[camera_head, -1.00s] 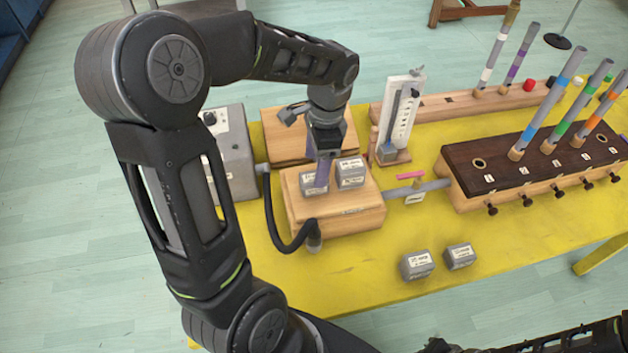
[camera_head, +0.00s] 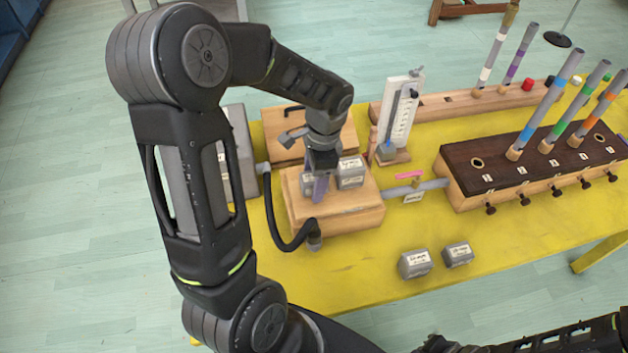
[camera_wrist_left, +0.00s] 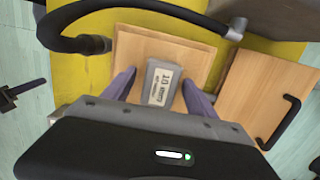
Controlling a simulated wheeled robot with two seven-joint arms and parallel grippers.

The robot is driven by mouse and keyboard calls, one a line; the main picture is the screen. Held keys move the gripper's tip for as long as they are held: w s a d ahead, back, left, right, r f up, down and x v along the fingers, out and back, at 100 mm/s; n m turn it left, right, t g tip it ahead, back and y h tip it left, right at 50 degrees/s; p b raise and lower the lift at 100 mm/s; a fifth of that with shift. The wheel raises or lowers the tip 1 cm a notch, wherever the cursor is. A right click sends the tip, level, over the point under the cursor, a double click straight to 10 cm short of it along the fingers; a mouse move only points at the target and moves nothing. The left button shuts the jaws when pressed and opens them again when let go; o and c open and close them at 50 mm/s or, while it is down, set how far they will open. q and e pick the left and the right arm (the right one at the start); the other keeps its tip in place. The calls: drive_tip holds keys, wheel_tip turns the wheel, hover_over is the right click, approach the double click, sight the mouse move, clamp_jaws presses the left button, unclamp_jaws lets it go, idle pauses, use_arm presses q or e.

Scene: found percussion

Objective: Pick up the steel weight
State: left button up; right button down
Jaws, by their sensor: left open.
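Two grey steel weights with white labels sit on a wooden block (camera_head: 345,217): the left weight (camera_head: 308,180) is partly hidden by my gripper, the right weight (camera_head: 351,172) is clear of it. My left gripper (camera_head: 319,188) is open and points down at the left part of the block. In the left wrist view one labelled weight (camera_wrist_left: 162,82) lies between my two spread purple fingers (camera_wrist_left: 160,92), with a gap on each side. Its near end is hidden by the gripper body. Two more weights stand on the yellow table, the left one (camera_head: 415,263) and the right one (camera_head: 458,254).
A black hose (camera_head: 270,220) curves left of the block. Behind it is a wooden box with a handle (camera_head: 335,130); a white gauge stand (camera_head: 402,115) is to the right. A dark rack (camera_head: 500,172) holds coloured tubes. The front table strip is mostly clear.

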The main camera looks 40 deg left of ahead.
use_arm(q)
clamp_jaws()
idle(0.8)
